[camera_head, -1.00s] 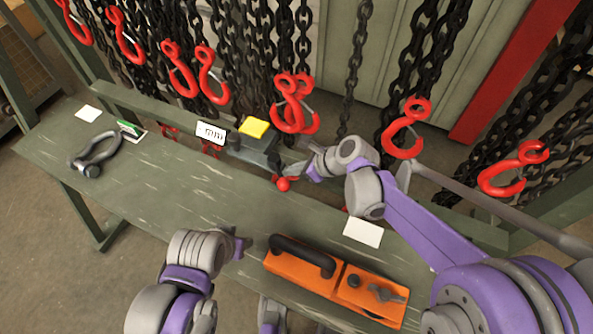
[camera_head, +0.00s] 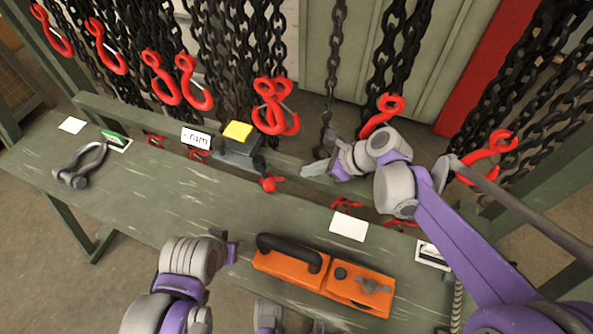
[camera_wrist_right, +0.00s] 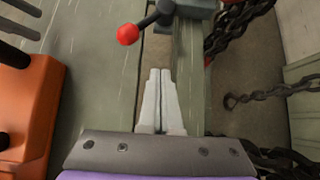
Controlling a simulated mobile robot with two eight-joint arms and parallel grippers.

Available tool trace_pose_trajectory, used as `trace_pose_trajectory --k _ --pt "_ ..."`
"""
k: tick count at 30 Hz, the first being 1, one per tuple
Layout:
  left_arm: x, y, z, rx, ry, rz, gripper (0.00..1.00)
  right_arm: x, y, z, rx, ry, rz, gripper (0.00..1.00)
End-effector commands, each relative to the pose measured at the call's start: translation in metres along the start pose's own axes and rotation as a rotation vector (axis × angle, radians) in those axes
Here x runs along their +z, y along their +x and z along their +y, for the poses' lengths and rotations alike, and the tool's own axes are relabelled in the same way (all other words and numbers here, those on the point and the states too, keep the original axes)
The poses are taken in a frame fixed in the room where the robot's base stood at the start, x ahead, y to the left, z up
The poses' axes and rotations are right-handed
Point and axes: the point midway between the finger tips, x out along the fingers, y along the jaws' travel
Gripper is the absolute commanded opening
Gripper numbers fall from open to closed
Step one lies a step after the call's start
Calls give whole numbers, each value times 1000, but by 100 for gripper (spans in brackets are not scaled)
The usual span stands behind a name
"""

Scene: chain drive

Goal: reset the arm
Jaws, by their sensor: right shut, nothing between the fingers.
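My right arm reaches in from the right in the head view, with its gripper (camera_head: 312,170) above the back edge of the green bench (camera_head: 190,205). Its pale fingers are together and empty, as the right wrist view shows (camera_wrist_right: 160,80). The gripper is to the right of a grey device with a yellow top (camera_head: 237,131) and a red-knobbed lever (camera_head: 271,184), apart from both. My left arm comes in at the lower left, its end (camera_head: 236,248) beside the orange tool; its fingers cannot be made out.
An orange tool with a black handle (camera_head: 325,279) lies at the front of the bench. A grey shackle (camera_head: 82,165) lies at the left. Black chains with red hooks (camera_head: 381,115) hang behind the bench. The middle bench surface is clear.

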Motion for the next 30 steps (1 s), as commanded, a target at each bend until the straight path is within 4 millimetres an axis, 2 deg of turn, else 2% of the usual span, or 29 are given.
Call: trace_pose_trajectory --k 4,13,17,20,24,30 --pt "-1 -2 0 0 0 1 50 0 -15 0 -2 2 0 0" --pt "-1 -3 0 0 0 1 50 0 -19 1 -2 -6 2 0" --pt "-6 -13 0 0 0 5 50 -2 -37 11 -23 -123 46 0" --pt "-14 -29 0 0 0 10 50 -8 -68 29 -52 -354 138 0" --pt "-30 -56 0 0 0 20 50 -28 -123 62 -55 -808 337 0" --pt "-54 -90 0 0 0 36 50 -62 -188 100 73 -1433 633 0"
